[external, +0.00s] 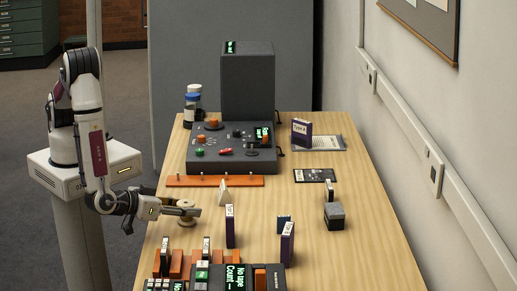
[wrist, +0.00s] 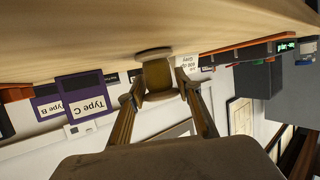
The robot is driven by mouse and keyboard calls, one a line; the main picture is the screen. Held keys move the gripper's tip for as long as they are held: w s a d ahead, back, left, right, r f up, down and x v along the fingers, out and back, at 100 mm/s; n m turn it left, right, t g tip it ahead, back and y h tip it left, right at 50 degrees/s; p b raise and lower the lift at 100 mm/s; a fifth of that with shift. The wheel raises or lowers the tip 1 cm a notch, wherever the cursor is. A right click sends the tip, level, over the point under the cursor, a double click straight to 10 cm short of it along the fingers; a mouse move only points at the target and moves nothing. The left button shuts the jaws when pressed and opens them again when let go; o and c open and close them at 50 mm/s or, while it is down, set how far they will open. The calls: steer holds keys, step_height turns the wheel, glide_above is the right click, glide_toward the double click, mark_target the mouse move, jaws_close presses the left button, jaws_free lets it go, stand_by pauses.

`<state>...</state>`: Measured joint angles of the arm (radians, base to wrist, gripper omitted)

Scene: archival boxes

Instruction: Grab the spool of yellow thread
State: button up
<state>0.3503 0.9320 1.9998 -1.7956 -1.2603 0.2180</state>
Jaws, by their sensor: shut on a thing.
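The spool of yellow thread (external: 185,214) is upright near the left edge of the wooden table, with pale flanges at its top and bottom. In the wrist view the spool (wrist: 157,75) shows its yellow-brown wound middle between my two fingers. My gripper (external: 178,210) reaches in from the left, low over the table, and is shut on the spool; its fingers also show in the wrist view (wrist: 160,96). The spool's far flange is close to the tabletop; I cannot tell whether it touches.
An orange pegged rail (external: 214,181) and a dark control console (external: 232,150) lie behind. Several orange blocks and a display device (external: 238,277) stand in front.

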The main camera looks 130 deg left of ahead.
mark_target(186, 202)
steer(key=shift+r, duration=4.9)
